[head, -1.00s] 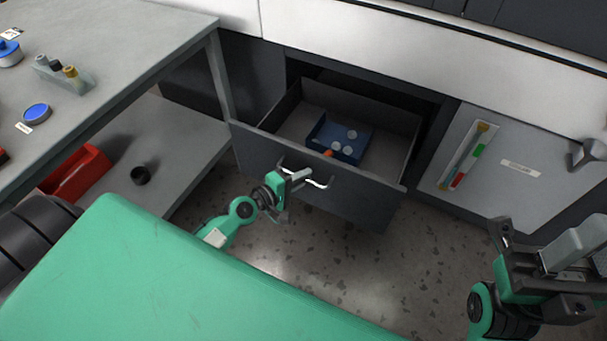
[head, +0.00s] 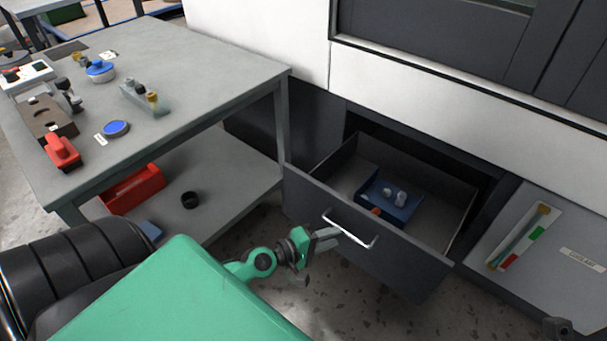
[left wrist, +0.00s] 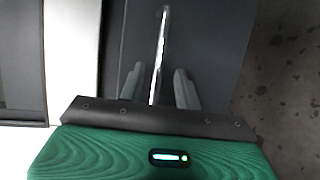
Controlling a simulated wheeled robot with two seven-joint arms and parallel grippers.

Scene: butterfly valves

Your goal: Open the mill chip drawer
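The dark grey mill chip drawer (head: 365,235) stands pulled out of the machine base, and I see into it from above. Its bright bar handle (head: 350,232) is on the front panel; the handle also shows in the left wrist view (left wrist: 160,50). My left gripper (head: 328,238) is at the left end of the handle. In the left wrist view, its two fingers (left wrist: 159,88) are apart, with the bar running between them in the picture; I cannot tell whether they touch it. Only a dark piece of my right gripper (head: 560,328) seems to show at the bottom edge.
A blue bin (head: 391,205) with pale round pieces and an orange bit lies in the drawer. A grey panel (head: 545,240) is at right. Speckled floor lies below.

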